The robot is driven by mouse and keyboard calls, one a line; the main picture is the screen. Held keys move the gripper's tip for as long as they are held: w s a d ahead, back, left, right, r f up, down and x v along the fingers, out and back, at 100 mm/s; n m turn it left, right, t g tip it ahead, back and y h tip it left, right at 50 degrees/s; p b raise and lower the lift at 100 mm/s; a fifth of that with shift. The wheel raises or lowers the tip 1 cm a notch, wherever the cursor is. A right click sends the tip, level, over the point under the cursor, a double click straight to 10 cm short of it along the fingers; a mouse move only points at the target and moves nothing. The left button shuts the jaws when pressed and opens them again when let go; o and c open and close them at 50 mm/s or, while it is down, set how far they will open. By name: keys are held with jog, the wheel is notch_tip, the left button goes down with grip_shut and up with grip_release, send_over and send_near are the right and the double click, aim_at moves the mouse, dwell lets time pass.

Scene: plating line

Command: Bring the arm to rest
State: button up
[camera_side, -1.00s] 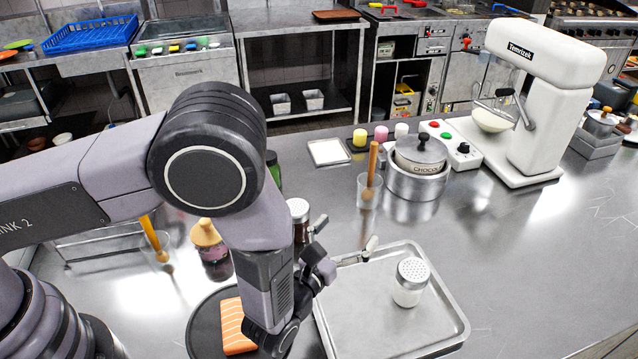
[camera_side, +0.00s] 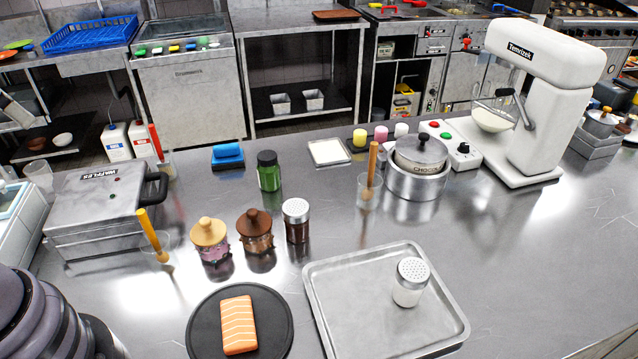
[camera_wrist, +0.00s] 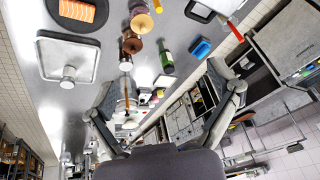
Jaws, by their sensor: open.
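My gripper (camera_wrist: 160,92) shows in the wrist view with its two fingers spread wide and nothing between them. It is up off the counter (camera_side: 500,262), with the worktop items far beyond its fingers. In the side view the gripper is out of frame; only a bit of my arm's lower part (camera_side: 40,325) shows at the lower left corner.
A metal tray (camera_side: 340,300) bears a white-bodied shaker (camera_side: 411,282). Beside it, a dark round plate (camera_side: 275,325) holds an orange striped slab (camera_side: 238,325). Jars, a waffle iron (camera_side: 95,205), a pot (camera_side: 420,165) and a white mixer (camera_side: 540,90) stand around. The front right counter is clear.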

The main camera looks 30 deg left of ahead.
jog(key=shift+s+d+r+n+t+h, duration=0.4)
jog(key=shift+d+n+t, duration=0.1)
